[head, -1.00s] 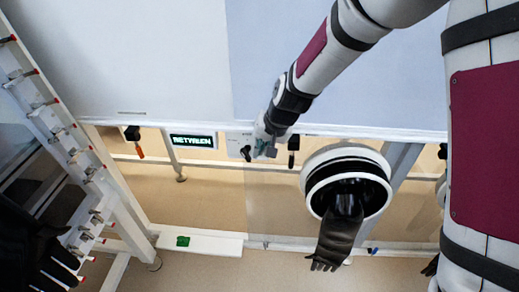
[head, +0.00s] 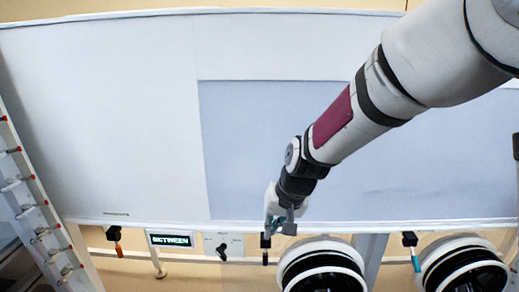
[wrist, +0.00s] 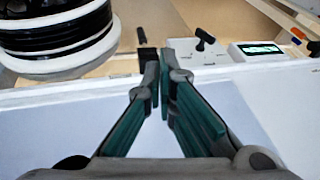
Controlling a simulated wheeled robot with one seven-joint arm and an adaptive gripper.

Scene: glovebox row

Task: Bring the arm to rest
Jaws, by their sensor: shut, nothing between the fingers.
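My arm reaches down from the upper right in the head view, over the pale panel (head: 130,120). My gripper (head: 276,232) is above the panel's front edge, near a black-handled lever (head: 265,244). In the wrist view my gripper (wrist: 163,62) shows two green-and-grey fingers meeting at their tips. It is shut, with nothing held. The fingertips overlap the panel's edge in that view; whether they touch anything there is not clear.
Two black-and-white glove ports (head: 322,265) (head: 462,265) stand at the lower right; one port (wrist: 60,40) fills the wrist view's upper left. A green-lettered display (head: 171,240) and a switch plate (head: 223,246) sit left of the gripper. A white rack (head: 40,215) stands far left.

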